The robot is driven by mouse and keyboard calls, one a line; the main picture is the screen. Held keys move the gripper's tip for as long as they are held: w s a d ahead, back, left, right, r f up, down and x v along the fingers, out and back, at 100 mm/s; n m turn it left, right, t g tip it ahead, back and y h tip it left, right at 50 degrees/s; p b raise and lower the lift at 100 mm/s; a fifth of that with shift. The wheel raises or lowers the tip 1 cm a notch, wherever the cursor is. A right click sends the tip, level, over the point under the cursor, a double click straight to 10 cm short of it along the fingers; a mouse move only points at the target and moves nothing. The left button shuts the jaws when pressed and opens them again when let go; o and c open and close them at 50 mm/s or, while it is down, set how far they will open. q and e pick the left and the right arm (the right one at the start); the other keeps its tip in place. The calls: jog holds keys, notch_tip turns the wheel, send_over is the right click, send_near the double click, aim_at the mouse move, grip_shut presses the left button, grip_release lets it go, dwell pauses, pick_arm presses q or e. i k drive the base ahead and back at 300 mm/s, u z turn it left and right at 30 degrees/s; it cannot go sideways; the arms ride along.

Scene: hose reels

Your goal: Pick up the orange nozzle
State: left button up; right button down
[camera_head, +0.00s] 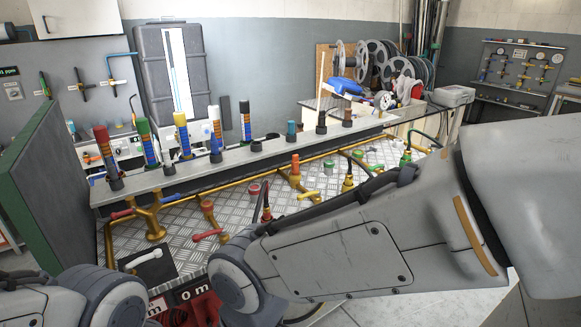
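I cannot pick out one thing that is clearly the orange nozzle. An upright red-orange topped tube (105,152) stands at the left end of a grey raised ledge (235,157). Beside it on the ledge stand a green-topped tube (148,143), a yellow-topped tube (182,134) and several others. A small orange-red fitting (295,162) stands on a brass pipe in front of the ledge. My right arm crosses the lower right and hides part of the bench. My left arm shows at the lower left. Neither gripper's fingers show.
The patterned metal bench top (185,222) carries brass pipes and valves, including a red-handled valve (208,235). A dark green-edged panel (50,190) stands at the left. Hose reels (375,60) and a blue object (345,86) are at the back. Red material (200,312) shows at the bottom.

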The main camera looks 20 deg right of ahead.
aim_at(295, 162)
jog(key=z, duration=1.7)
jog(key=i, duration=1.25)
jog(key=u, duration=1.5)
